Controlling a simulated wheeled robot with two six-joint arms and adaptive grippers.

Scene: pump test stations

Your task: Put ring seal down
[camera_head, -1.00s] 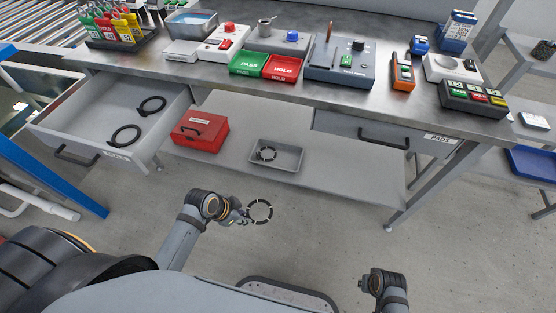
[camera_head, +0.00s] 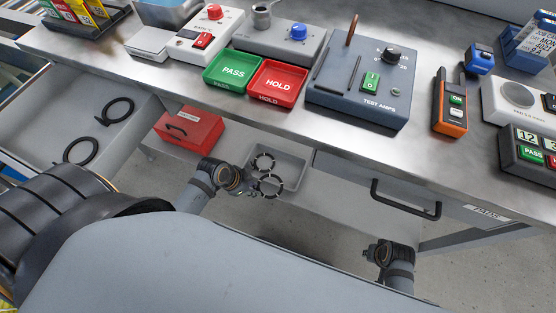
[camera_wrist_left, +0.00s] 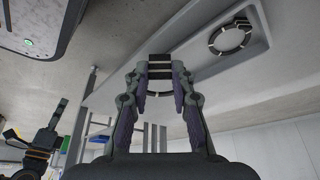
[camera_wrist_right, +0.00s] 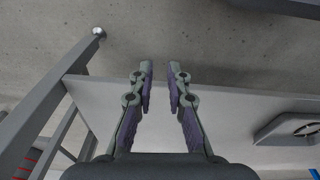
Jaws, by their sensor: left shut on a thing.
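My left gripper (camera_head: 246,190) is shut on a black ring seal with pale marks (camera_head: 282,187). In the head view the held ring overlaps the front of the grey tray (camera_head: 291,160); whether it touches the tray is unclear. A second, similar ring (camera_head: 254,164) lies inside that tray. In the left wrist view, the fingertips (camera_wrist_left: 160,68) are close together, and the tray (camera_wrist_left: 262,45) with its ring (camera_wrist_left: 213,42) is at upper right. My right gripper (camera_wrist_right: 160,75) is empty, with a gap between its fingers. The tray (camera_wrist_right: 268,135) shows at right in its view.
The grey tray stands on the lower shelf beside a red box (camera_head: 190,130). The workbench (camera_head: 330,128) overhangs it. An open drawer (camera_head: 40,125) with two black rings is at left. A closed drawer with a black handle (camera_head: 405,203) is at right.

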